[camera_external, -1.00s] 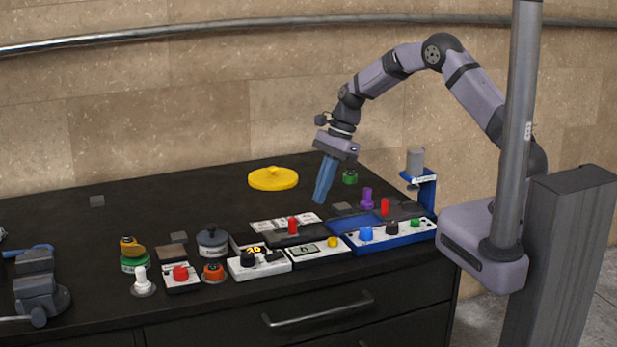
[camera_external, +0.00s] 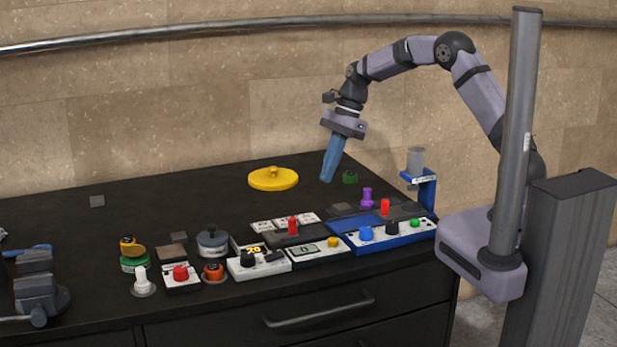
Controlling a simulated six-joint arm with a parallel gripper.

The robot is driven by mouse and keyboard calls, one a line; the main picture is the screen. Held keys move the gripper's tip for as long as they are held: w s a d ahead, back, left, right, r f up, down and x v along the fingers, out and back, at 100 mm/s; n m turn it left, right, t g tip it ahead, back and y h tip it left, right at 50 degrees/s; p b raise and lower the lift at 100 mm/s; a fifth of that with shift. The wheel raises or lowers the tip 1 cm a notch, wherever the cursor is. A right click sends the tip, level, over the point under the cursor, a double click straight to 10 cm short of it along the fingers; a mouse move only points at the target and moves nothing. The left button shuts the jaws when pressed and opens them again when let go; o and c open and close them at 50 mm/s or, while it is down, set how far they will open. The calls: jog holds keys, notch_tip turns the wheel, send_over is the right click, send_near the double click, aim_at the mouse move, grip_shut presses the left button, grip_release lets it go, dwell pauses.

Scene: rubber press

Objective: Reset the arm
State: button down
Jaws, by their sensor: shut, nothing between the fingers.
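My gripper (camera_external: 327,178) has blue fingers and points down, tilted slightly, above the back right part of the black table (camera_external: 100,230). Its fingers are shut with nothing between them. The fingertips are in the air, clear of the things on the table. The arm arches from its base at the right over to the gripper.
A yellow lidded disc (camera_external: 273,179) lies left of the gripper, a small green piece (camera_external: 349,178) just right. A blue press stand (camera_external: 423,185), purple knob (camera_external: 367,197) and blue control box (camera_external: 400,238) are at right. A vise (camera_external: 38,290) stands far left. The back left is mostly clear.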

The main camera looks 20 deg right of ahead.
jog(key=s+d+f+n+h, duration=0.2)
jog(key=s+d+n, duration=0.6)
jog(key=s+d, duration=0.3)
jog(key=s+d+f+n+h, duration=0.2)
jog(key=s+d+n, duration=0.5)
jog(key=s+d, duration=0.4)
jog(key=shift+s+d+f+n+t, duration=0.2)
jog(key=shift+d+n+t, duration=0.2)
jog(key=shift+d, duration=0.7)
jog(key=c, duration=2.5)
grip_release()
